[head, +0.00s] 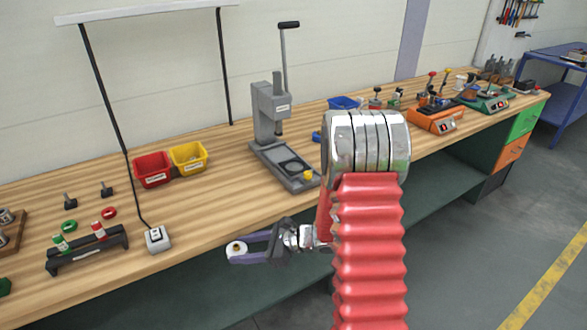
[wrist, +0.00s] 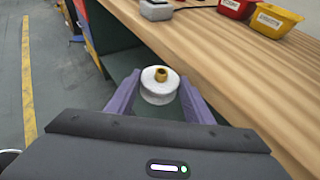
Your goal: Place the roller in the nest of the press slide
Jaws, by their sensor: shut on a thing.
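My gripper (head: 240,249) has purple fingers and is shut on a white roller with a brass hub (head: 236,248). In the wrist view the roller (wrist: 158,88) sits upright between the two fingertips, its brass hub on top. The gripper holds it in the air in front of the workbench's front edge, apart from the press. The grey hand press (head: 268,115) stands on the bench, to the right of and beyond the gripper, with its lever up. The nest's details are too small to tell.
The wooden bench (head: 215,205) runs across the view. Red (head: 152,169) and yellow (head: 188,156) bins stand left of the press. A grey socket box (head: 158,239) and a dark rack (head: 88,251) are nearer left. Bare bench top lies between socket box and press.

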